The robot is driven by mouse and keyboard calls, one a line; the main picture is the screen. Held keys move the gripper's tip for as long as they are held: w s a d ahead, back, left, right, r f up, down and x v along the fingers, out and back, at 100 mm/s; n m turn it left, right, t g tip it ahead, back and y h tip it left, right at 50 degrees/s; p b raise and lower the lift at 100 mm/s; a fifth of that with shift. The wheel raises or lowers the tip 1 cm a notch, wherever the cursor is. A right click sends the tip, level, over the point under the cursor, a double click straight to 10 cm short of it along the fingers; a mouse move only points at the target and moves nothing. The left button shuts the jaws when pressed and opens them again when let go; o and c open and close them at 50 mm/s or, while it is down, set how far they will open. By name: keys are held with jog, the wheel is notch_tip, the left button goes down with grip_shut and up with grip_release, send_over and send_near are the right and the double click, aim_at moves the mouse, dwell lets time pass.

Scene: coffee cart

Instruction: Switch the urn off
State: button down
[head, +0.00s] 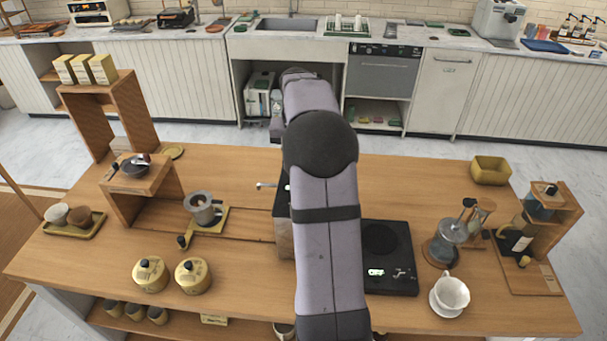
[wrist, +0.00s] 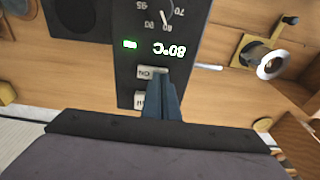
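The urn (head: 284,222) stands mid-table in the head view, mostly hidden behind my arm. In the wrist view its black control panel (wrist: 125,62) appears upside down, with a dial, an "80°C" reading, a lit green light (wrist: 130,44) and a pale switch marked "ON" (wrist: 148,73). A second pale button (wrist: 138,99) sits nearer my gripper, its label partly hidden. My gripper (wrist: 165,82) has its blue-grey fingers together with nothing seen between them. The fingertips overlap the right edge of the "ON" switch; I cannot tell whether they touch it.
A black plate device (head: 390,255) with an "OFF" display is right of the urn. A glass press (head: 447,242) and white dripper cup (head: 449,296) stand further right. A grinder-like cup (head: 203,208) and two yellow canisters (head: 151,274) are left. Bare wood lies behind the plate device.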

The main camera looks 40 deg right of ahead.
notch_tip(320, 180, up, 7)
jog(key=p, duration=0.6)
jog(key=shift+p, duration=0.3)
dwell(0.5)
jog(key=a+f, duration=0.1)
jog(key=a, duration=0.2)
jog(key=s+a+f+n+b, duration=0.1)
jog(key=a, duration=0.2)
jog(key=s+a+f+n+b, duration=0.1)
jog(key=a, duration=0.2)
jog(key=shift+a+f, duration=0.3)
jog(key=shift+f, duration=0.05)
jog(key=s+a+f+n+b, duration=0.2)
jog(key=s+a+f, duration=0.4)
jog(key=s+a, duration=0.3)
jog(key=s+a+f+n+g+y+b, duration=0.1)
jog(key=s+a+f+n+b, duration=0.2)
jog(key=s+a, duration=0.7)
notch_tip(320, 180, down, 3)
jog(key=shift+f+n, duration=0.1)
jog(key=shift+n, duration=0.9)
jog(key=shift+a, duration=0.1)
